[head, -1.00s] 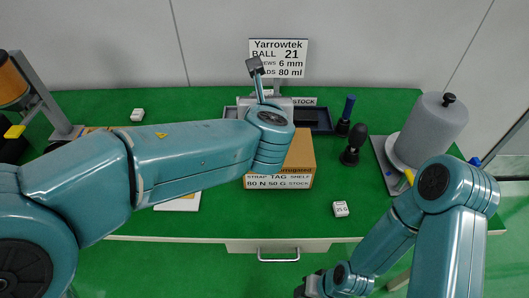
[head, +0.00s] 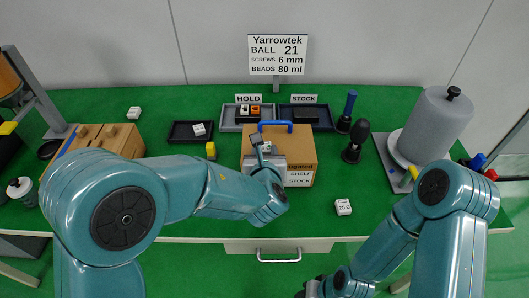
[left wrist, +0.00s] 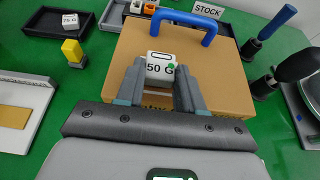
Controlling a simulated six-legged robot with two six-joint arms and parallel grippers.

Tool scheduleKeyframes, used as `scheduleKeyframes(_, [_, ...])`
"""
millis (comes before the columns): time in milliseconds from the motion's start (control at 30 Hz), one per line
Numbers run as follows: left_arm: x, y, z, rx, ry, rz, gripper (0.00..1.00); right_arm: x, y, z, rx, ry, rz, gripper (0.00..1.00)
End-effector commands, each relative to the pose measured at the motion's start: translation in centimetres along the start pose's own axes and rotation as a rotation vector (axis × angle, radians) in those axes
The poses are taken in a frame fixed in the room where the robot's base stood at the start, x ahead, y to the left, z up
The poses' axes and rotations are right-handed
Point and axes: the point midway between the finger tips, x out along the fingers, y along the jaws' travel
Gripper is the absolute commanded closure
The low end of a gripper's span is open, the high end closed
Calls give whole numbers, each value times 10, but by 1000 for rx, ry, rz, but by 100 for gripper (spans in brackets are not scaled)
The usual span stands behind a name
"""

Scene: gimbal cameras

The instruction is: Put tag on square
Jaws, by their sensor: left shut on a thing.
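My left gripper (head: 258,146) is over the cardboard box (head: 290,146) in the head view. In the left wrist view its fingers (left wrist: 160,82) are shut on a small white tag block marked 50 G (left wrist: 160,67), which stands in front of the box's brown face or top (left wrist: 195,68). I cannot tell whether the block touches the box. No square can be made out for certain; a tan square panel on a white plate (left wrist: 38,88) shows at the left of the wrist view. My right gripper (head: 310,290) is at the bottom edge of the head view, mostly hidden.
The box has a blue handle (head: 274,125). Behind it stand the HOLD tray (head: 229,121) and STOCK tray (head: 325,122). A yellow block (head: 211,150) is left of the box. A 25 G block (head: 343,207) lies on the open green table at the right.

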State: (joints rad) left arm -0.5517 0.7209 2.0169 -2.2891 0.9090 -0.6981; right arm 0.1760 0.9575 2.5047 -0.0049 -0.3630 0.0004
Motion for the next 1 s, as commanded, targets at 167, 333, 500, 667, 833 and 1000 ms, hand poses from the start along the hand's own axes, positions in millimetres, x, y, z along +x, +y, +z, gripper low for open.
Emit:
scheduleKeyframes(167, [0,0,1,0,-1,0,92,0,0,0,0,0,0,57])
scheduleKeyframes(333, [1,0,-2,-1,-1,1,56,4,1,0,0,0,0,57])
scheduleKeyframes(500, [0,0,-1,-1,0,1,37,3,1,0,0,0,0,57])
scheduleKeyframes(667, [0,0,-1,-1,0,1,37,3,1,0,0,0,0,57])
scheduleKeyframes(833, [-11,-1,1,0,-1,-1,37,1,0,0,0,0,0,57])
scheduleKeyframes(1000, [-50,-1,2,0,-4,-4,37,6,2,0,0,0,0,57])
